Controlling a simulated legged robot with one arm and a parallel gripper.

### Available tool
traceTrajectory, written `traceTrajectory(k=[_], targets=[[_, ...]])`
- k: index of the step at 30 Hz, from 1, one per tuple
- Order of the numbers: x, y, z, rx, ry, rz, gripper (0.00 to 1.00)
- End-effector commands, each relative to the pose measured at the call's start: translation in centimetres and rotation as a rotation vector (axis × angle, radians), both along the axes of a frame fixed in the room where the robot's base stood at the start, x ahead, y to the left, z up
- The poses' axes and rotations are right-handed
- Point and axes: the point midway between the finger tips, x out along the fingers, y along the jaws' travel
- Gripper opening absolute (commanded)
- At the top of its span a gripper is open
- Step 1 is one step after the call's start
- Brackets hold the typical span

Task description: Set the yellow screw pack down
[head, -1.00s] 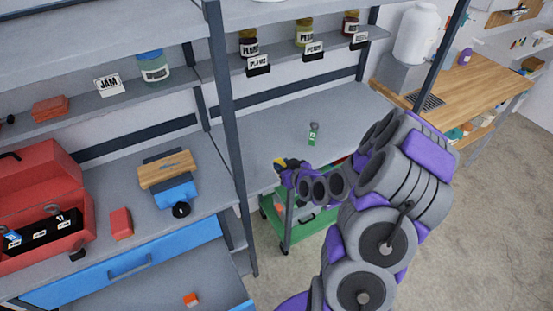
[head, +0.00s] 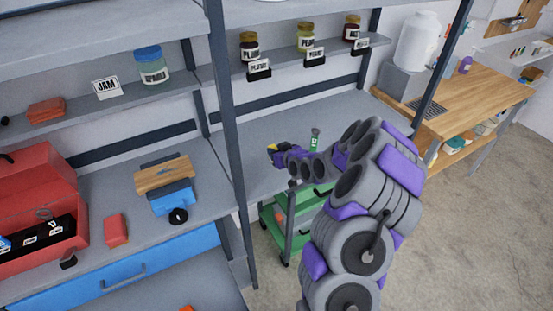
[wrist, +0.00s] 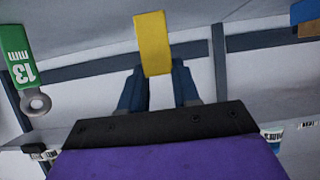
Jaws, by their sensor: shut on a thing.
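The yellow screw pack (wrist: 153,42) is held between the two dark fingers of my gripper (wrist: 158,82) in the wrist view. In the head view my gripper (head: 271,152) is over the grey shelf surface (head: 262,122), left of the green 13 mm tag, and only a small bit of yellow shows at its tip. My gripper is shut on the pack. Whether the pack touches the surface cannot be told.
A green 13 mm tag with a ring (wrist: 18,58) lies on the shelf and also shows in the head view (head: 315,140). A dark upright post (head: 229,120) stands left of my gripper. A green cart (head: 275,225) is below. Jars (head: 305,38) stand on the upper shelf.

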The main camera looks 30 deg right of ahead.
Motion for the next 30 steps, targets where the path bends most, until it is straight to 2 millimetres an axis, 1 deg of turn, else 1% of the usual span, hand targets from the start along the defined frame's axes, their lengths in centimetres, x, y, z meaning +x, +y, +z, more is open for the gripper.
traceTrajectory(k=[8,14,15,21,23,30], targets=[[0.0,0.1,-3.4,0.001,0.004,0.002,0.0],[0.0,0.1,-3.5,-0.001,0.003,0.001,0.0],[0.0,0.1,-3.5,-0.001,0.003,0.001,0.33],[0.0,0.1,-3.4,-0.001,0.002,0.001,0.52],[0.0,0.1,-3.4,-0.001,0.002,0.001,0.57],[-0.1,0.0,-3.4,0.0,0.001,0.001,0.57]])
